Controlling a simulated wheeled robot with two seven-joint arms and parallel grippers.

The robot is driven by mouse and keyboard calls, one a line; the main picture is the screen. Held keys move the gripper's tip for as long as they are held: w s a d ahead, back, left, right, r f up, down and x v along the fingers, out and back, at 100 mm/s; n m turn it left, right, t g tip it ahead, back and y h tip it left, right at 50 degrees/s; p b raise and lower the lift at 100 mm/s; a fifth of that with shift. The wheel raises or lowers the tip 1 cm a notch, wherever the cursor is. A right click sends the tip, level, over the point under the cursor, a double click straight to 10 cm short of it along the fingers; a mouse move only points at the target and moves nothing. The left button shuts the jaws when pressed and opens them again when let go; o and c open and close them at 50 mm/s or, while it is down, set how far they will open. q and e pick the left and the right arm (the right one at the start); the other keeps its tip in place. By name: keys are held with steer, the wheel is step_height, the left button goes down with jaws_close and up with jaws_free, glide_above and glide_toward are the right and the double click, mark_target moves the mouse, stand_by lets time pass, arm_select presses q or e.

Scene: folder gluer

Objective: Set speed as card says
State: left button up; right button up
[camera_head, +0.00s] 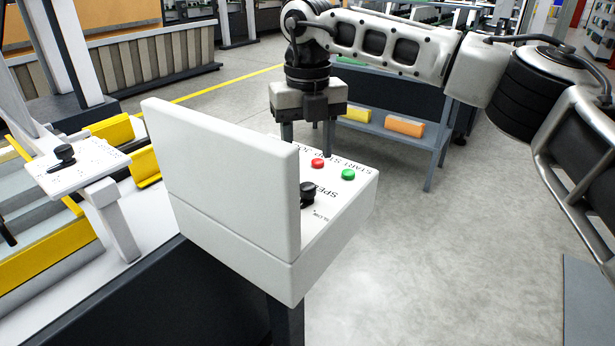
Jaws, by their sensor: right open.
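A white control box (340,205) stands at the middle of the view. Its sloped face carries a black speed knob (307,193), partly hidden by a white upright plate (225,170) on the box. A red button (318,162) and a green button (348,174) sit beside printed labels, "START STOP JOG" and "SPEED". The knob's pointer direction cannot be made out. My right gripper (308,138) is open and empty, pointing down at the far side of the box, behind the buttons. My left gripper is out of view. No readable card shows.
A second black knob (64,154) sits on a white plate at the left, beside yellow machine guards (50,262). Behind my right arm, a blue shelf (390,130) holds a yellow and an orange block. Open grey floor lies right of the box.

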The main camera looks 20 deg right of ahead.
mark_target(308, 185)
step_height(308, 185, down, 7)
steer(key=shift+w+f+p, duration=0.1)
steer(key=shift+p, duration=0.3)
steer(key=c, duration=1)
